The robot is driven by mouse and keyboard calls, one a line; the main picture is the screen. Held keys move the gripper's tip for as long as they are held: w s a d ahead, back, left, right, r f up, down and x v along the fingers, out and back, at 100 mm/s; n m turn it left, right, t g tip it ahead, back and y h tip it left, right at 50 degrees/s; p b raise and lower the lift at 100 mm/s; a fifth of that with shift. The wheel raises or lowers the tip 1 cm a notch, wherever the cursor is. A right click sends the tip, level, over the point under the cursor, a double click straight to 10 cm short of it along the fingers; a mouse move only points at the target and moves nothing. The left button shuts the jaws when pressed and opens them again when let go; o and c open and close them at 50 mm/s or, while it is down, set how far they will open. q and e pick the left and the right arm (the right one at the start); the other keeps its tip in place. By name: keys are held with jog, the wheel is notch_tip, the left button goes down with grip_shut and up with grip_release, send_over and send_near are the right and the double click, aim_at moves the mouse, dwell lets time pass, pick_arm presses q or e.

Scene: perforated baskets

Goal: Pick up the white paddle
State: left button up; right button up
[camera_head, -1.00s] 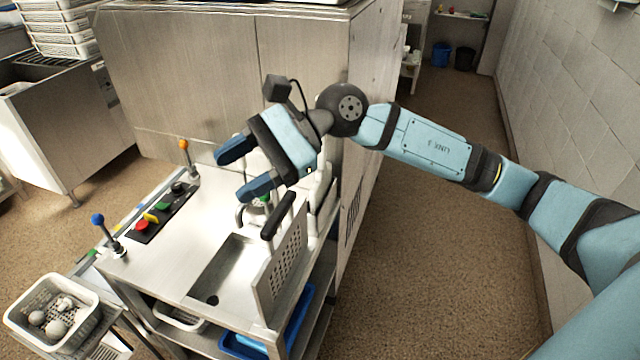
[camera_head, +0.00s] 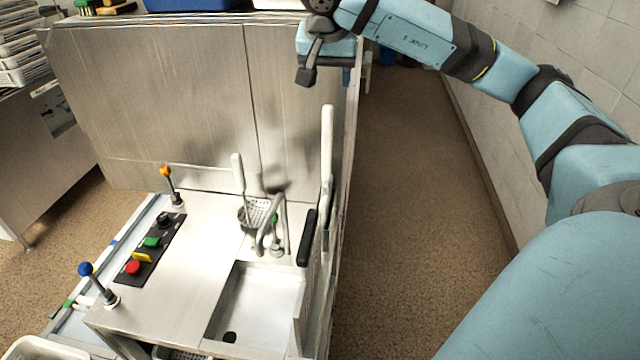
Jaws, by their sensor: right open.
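A tall, slim white paddle (camera_head: 327,145) stands upright at the right edge of the steel counter, beside the sink; its lower part is hard to make out. My right gripper (camera_head: 340,72) is at the top of the view, above and beyond the paddle and apart from it. It is open and looks empty, though its fingers are mostly hidden behind its own body. My left gripper is not in view.
A perforated skimmer with a white handle (camera_head: 238,172) stands by the tap (camera_head: 272,235). A black handle (camera_head: 307,238) is right of the sink (camera_head: 262,300). Blue (camera_head: 86,269) and orange (camera_head: 166,172) knobbed levers rise at left. The floor aisle at right is clear.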

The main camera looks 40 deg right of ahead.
aim_at(327, 109)
jog(key=x, duration=0.5)
jog(key=shift+d+f, duration=0.15)
jog(key=x, duration=0.4)
jog(key=a+x, duration=0.1)
jog(key=x, duration=0.1)
jog(key=shift+w+f+p, duration=0.15)
jog(key=shift+f+p, duration=0.2)
grip_shut()
